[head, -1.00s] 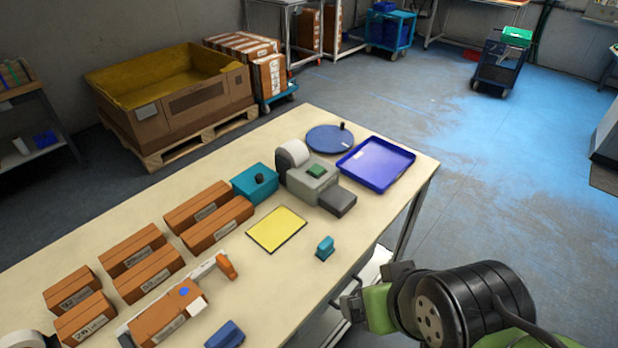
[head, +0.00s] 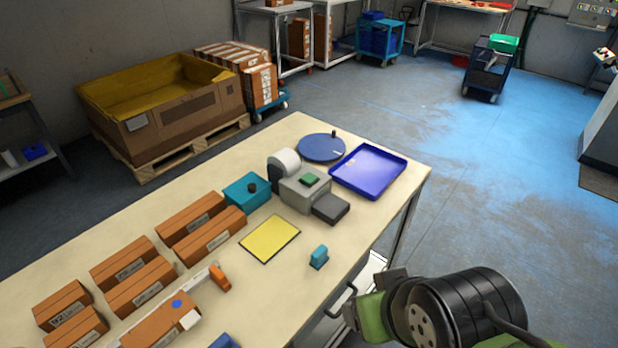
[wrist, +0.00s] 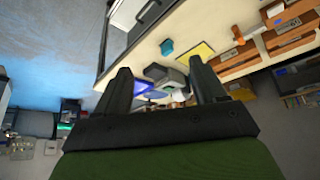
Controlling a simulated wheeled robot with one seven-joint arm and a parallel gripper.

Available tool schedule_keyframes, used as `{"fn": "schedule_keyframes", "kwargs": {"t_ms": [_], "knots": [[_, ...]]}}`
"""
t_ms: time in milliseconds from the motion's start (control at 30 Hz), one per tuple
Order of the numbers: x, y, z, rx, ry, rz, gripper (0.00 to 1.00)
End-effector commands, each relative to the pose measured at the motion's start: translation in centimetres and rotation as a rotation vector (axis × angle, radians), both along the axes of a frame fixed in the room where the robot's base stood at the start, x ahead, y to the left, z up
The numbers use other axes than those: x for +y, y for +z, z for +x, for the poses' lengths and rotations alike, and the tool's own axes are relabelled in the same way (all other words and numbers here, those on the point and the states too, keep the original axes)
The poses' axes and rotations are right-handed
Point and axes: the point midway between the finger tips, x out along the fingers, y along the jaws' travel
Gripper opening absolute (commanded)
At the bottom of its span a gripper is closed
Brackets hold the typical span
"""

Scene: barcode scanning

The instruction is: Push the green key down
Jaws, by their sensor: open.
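The green key (head: 310,179) is a small green block on top of a grey machine (head: 297,194) with a white roll at its back left. The machine stands on the cream table, near its far right part. My gripper (head: 362,297) is beside the table's front right edge, well apart from the key. In the wrist view my gripper (wrist: 160,85) is open and empty, with its two dark fingers spread. The grey machine (wrist: 174,80) shows small between the fingers there. The key is too small to make out in that view.
A blue tray (head: 402,184) and a round blue disc (head: 321,147) lie behind the machine. A dark grey block (head: 331,208) sits at its front. A teal box (head: 246,190), a yellow mat (head: 270,238) and a small teal block (head: 319,257) are nearby. Brown boxes fill the left.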

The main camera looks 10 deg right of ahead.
Motion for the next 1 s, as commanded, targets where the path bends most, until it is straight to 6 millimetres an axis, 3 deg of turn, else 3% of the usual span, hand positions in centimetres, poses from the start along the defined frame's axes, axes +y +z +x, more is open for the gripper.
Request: {"fn": "schedule_keyframes", "kwargs": {"t_ms": [67,433,1000], "knots": [[0.00,0.00,0.00,0.000,0.000,0.000,0.57],[0.00,0.00,0.00,0.000,0.000,0.000,0.01],[0.00,0.00,0.00,0.000,0.000,0.000,0.00]]}}
